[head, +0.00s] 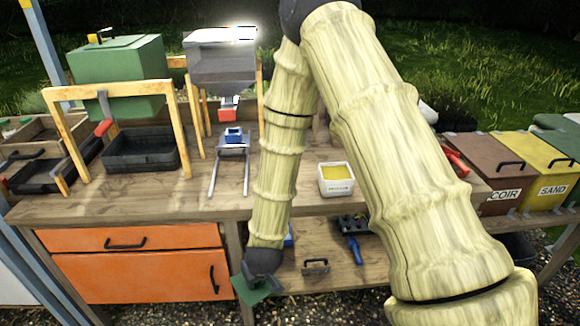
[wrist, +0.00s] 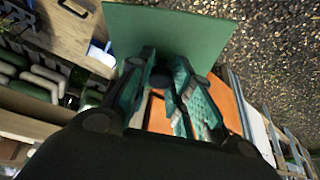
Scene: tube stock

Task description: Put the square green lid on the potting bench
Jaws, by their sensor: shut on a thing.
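The square green lid (wrist: 175,32) shows as a flat plate in the wrist view, beyond my fingertips. My gripper (wrist: 160,78) is shut on it by what looks like a small dark knob. In the head view the lid (head: 246,294) hangs tilted below my gripper (head: 262,268), low in front of the bench. The potting bench (head: 120,207) has a wooden top, which is above and behind the lid. My arm hides part of the bench top.
On the bench stand a white tub (head: 336,187) with yellow contents, a black tray (head: 138,163) under a green hopper (head: 118,75) and a grey dispenser (head: 222,65). Orange drawers (head: 130,270) are below at left. Brown (head: 487,172) and yellow (head: 535,170) bins stand at right.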

